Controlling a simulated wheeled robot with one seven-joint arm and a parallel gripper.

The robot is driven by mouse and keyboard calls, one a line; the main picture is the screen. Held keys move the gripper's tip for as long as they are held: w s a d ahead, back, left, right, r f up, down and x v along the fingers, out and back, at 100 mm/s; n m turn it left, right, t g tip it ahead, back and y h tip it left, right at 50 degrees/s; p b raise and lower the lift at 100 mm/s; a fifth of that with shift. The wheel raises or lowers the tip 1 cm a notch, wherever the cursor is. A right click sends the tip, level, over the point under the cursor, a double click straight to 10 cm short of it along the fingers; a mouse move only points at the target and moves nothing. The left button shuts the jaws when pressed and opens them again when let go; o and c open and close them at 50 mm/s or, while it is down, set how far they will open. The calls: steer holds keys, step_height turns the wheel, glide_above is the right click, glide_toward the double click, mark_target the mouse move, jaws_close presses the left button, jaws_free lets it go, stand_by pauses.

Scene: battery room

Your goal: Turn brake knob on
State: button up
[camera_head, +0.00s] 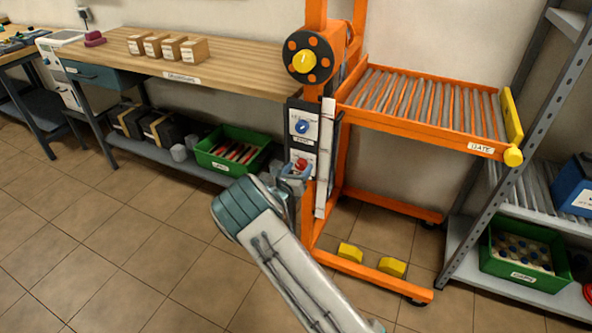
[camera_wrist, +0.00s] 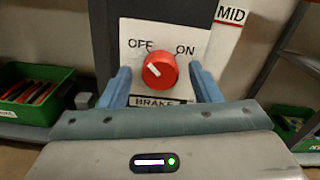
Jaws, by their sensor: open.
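The brake knob (camera_wrist: 160,71) is a red round knob on a white plate (camera_wrist: 135,35) marked OFF, ON and BRAKE. Its white pointer line slants to the upper left, toward OFF. In the head view the red knob (camera_head: 301,163) sits low on the dark panel of the orange lift, partly hidden by my gripper. My gripper (camera_wrist: 159,69) is open, with one blue finger to the left of the knob and one to the right. Gaps show between the fingers and the knob in the wrist view. In the head view my gripper (camera_head: 294,174) is at the panel.
A blue knob (camera_head: 302,127) sits above on the same panel, and a large dark wheel with a yellow hub (camera_head: 304,61) is higher up. An orange roller platform (camera_head: 420,110) juts out to the right. A wooden bench (camera_head: 225,74) stands left. The floor in front is clear.

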steer(key=c, duration=1)
steer(key=shift+a+f+m, duration=0.1)
steer(key=shift+a+m, duration=0.05)
steer(key=shift+m, duration=0.15)
steer(key=m+b, duration=0.3)
steer(key=shift+f+m, duration=0.15)
steer(key=shift+m, duration=0.15)
steer(key=m+b, duration=0.5)
steer(key=b, duration=0.1)
steer(key=shift+f, duration=0.1)
steer(key=m+b, duration=0.6)
steer(key=b, duration=0.3)
steer(key=m+b, duration=0.1)
steer(key=b, duration=0.1)
steer(key=m+b, duration=0.1)
steer(key=b, duration=0.1)
steer(key=shift+a+r+m, duration=0.1)
steer(key=shift+r+m, duration=0.1)
steer(key=shift+m, duration=0.2)
steer(key=shift+r, duration=0.1)
